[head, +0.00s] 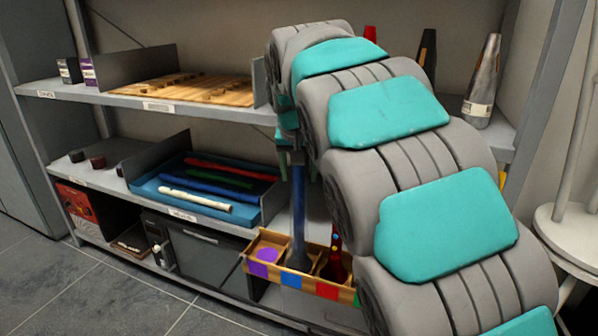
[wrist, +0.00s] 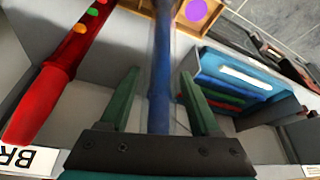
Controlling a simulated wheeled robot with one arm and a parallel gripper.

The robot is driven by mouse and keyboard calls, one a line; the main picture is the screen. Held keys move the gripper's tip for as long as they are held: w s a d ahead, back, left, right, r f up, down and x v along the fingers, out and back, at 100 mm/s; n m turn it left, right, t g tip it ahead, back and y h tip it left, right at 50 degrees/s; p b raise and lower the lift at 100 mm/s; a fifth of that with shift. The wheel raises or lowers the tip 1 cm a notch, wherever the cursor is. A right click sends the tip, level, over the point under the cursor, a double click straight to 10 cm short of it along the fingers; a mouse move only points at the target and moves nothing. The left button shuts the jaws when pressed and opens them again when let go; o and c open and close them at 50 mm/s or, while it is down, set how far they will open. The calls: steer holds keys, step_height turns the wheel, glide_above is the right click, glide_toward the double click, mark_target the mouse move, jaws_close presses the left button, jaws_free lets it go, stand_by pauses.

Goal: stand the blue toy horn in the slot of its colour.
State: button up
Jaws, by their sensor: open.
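The blue toy horn (head: 299,215) stands upright in the slotted box (head: 265,282), wide end down. In the wrist view the blue horn (wrist: 160,85) runs between the two green fingers of my gripper (wrist: 159,74), with a gap showing on both sides. My gripper is open around the horn's upper part. In the head view my gripper (head: 291,157) is small and partly hidden by my arm.
A red horn (head: 335,262) stands in the same box, right of the blue one; it is close beside my gripper in the wrist view (wrist: 55,85). A blue tray (head: 160,188) with several recorders lies on the shelf to the left. My arm hides much of the right side.

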steer(key=shift+r, duration=0.1)
steer(key=v, duration=0.7)
steer(key=shift+r, duration=0.3)
steer(key=shift+s, duration=0.2)
